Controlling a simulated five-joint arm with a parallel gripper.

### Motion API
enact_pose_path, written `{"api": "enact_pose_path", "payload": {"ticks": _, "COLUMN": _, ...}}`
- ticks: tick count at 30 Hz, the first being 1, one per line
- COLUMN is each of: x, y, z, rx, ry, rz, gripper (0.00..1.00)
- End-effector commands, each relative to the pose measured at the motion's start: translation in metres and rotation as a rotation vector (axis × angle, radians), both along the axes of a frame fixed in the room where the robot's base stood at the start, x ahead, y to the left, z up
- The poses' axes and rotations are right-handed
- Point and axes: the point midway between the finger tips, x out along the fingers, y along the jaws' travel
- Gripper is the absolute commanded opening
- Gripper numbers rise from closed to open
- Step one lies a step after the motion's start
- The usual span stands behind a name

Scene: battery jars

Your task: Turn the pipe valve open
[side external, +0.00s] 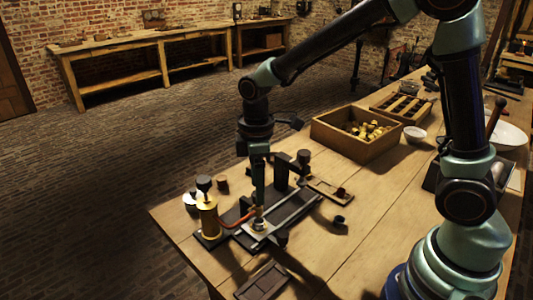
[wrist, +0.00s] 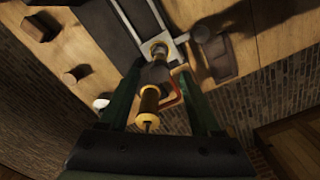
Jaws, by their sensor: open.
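A small brass fitting (side external: 259,225), which looks like the valve, sits at the near end of a grey metal rail; it also shows in the wrist view (wrist: 158,49). A curved orange-red pipe or lever (side external: 238,220) runs between it and an upright brass cylinder (side external: 208,218) with a dark knob on top. That cylinder also shows in the wrist view (wrist: 149,103). My gripper (side external: 259,207) points down right over the brass fitting. In the wrist view its two green fingers (wrist: 160,68) are spread, with the fitting just beyond the tips. I cannot tell whether they touch it.
Dark posts (side external: 281,172) stand close behind the gripper. A dark tray (side external: 262,283) lies at the front edge. The table between the rail and my base is mostly clear.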

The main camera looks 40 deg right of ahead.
Motion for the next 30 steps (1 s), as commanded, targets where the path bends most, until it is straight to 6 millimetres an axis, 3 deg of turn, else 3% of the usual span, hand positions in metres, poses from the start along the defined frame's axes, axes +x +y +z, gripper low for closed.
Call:
{"api": "enact_pose_path", "payload": {"ticks": 9, "x": 0.001, "y": 0.0, "z": 0.065, "rx": 0.002, "ry": -0.008, "rz": 0.0, "gripper": 0.64}}
{"api": "enact_pose_path", "payload": {"ticks": 15, "x": 0.001, "y": 0.0, "z": 0.095, "rx": 0.002, "ry": -0.005, "rz": -0.001, "gripper": 0.64}}
{"api": "enact_pose_path", "payload": {"ticks": 21, "x": 0.0, "y": 0.0, "z": 0.107, "rx": 0.001, "ry": -0.003, "rz": -0.001, "gripper": 0.64}}
{"api": "enact_pose_path", "payload": {"ticks": 30, "x": 0.0, "y": 0.0, "z": 0.107, "rx": 0.001, "ry": -0.003, "rz": -0.002, "gripper": 0.64}}
